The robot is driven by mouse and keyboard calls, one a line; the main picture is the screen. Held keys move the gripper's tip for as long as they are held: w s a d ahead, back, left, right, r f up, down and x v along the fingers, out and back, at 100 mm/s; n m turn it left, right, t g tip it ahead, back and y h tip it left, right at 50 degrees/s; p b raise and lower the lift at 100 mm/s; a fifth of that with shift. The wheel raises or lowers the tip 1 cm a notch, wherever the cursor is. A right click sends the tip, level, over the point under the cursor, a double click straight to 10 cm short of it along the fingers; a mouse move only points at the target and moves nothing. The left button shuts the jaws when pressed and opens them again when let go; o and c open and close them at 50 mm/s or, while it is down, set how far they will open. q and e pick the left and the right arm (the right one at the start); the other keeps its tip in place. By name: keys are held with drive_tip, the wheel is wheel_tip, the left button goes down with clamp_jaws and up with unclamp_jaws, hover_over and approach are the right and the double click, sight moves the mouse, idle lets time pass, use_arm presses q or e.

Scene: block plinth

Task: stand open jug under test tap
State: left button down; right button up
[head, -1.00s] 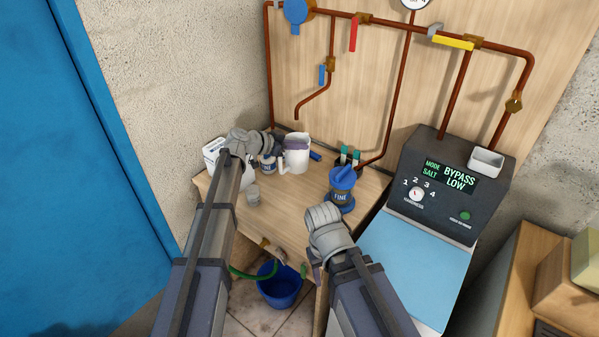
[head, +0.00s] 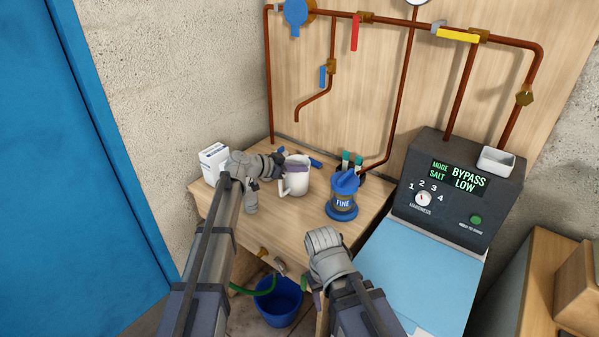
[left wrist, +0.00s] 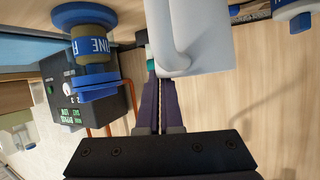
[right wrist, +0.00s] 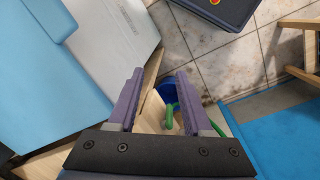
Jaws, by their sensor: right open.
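The white jug (head: 296,182) is upright below the test tap's bent copper spout (head: 297,119), which has a blue lever (head: 323,76). Its handle is on its left side. My left gripper (head: 298,168) is at the jug's top; its fingers are nearly together there. In the left wrist view the jug (left wrist: 208,35) appears upside down, and the fingertips (left wrist: 160,88) meet it by the handle. I cannot tell whether its base touches the bench. My right gripper (head: 318,296) is open and empty in front of the bench; its fingers (right wrist: 160,98) are apart.
A blue-lidded FINE container (head: 343,205) stands right of the jug, with teal-capped vials (head: 351,162) behind. A white box (head: 213,163) is at the left. A softener unit (head: 460,195) stands right. A blue bucket (head: 279,305) is below.

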use_arm(q)
drive_tip(key=shift+f, duration=0.1)
drive_tip(key=c, duration=1.1)
unclamp_jaws()
drive_tip(key=shift+a+r, duration=0.1)
drive_tip(key=shift+r, duration=0.25)
drive_tip(key=shift+p+v, duration=2.5)
drive_tip(key=shift+v, duration=3.35)
drive_tip(key=shift+s+f, duration=0.1)
drive_tip(key=shift+f, duration=0.05)
